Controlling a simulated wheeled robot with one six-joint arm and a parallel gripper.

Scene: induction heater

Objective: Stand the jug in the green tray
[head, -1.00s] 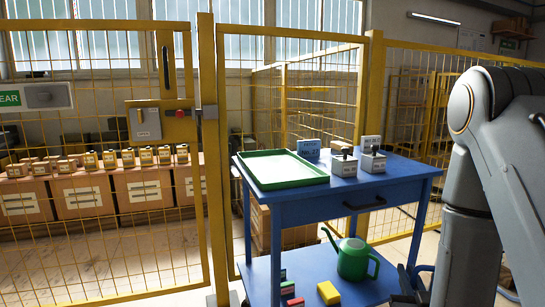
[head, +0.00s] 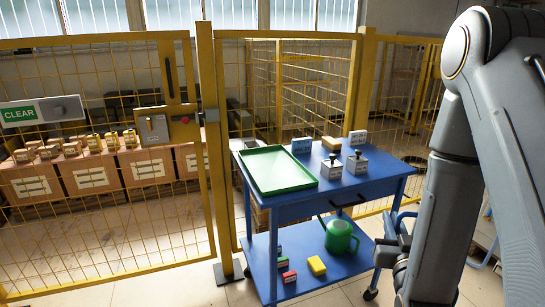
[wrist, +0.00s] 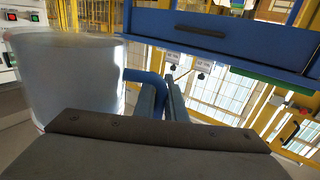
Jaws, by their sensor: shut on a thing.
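The green tray (head: 263,187) lies flat and empty at the left end of the blue cart's top. In the wrist view, a whitish translucent jug (wrist: 75,75) with a blue handle (wrist: 143,76) fills the left side. My gripper (wrist: 166,100) is shut on the jug's handle, and its fingers partly hide it. In the head view my gripper (head: 391,253) is low at the right, beside the cart's right end and apart from the tray. A slice of green tray (wrist: 271,77) shows beyond the cart in the inverted wrist view.
The blue cart (head: 300,206) holds two small labelled blocks (head: 345,164) with knobs right of the tray, and other boxes behind. A green watering can (head: 341,236) and small coloured blocks (head: 317,266) are on the lower shelf. A yellow mesh fence (head: 120,235) stands left and behind.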

